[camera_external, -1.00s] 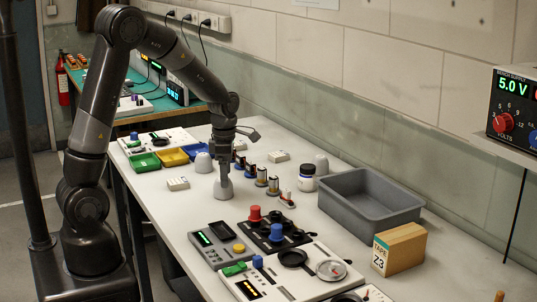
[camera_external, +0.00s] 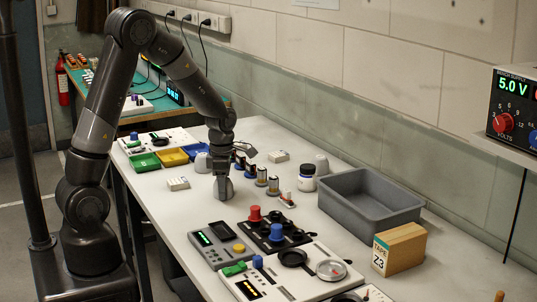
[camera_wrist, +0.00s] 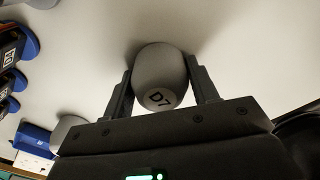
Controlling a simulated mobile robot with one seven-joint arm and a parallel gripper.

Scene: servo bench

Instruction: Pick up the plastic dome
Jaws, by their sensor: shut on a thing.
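The plastic dome (camera_wrist: 161,72) is a rounded light-grey piece with a dark marking that starts with D. My gripper (camera_wrist: 162,84) is shut on it, with one dark finger against each side. In the external view my gripper (camera_external: 222,186) points down at the bench, its fingers around the dome (camera_external: 230,188), which is largely hidden by them. The dome appears to be at the bench top; I cannot tell whether it is touching. Similar grey domes stand behind the gripper (camera_external: 203,162) and further right (camera_external: 321,164).
Small spools (camera_external: 261,176) and a white jar (camera_external: 307,178) stand right of the gripper. A grey bin (camera_external: 372,207) is further right, beside a box (camera_external: 400,249). Control panels (camera_external: 222,243) lie in front. A white block (camera_external: 178,184) and coloured trays (camera_external: 172,157) are to the left.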

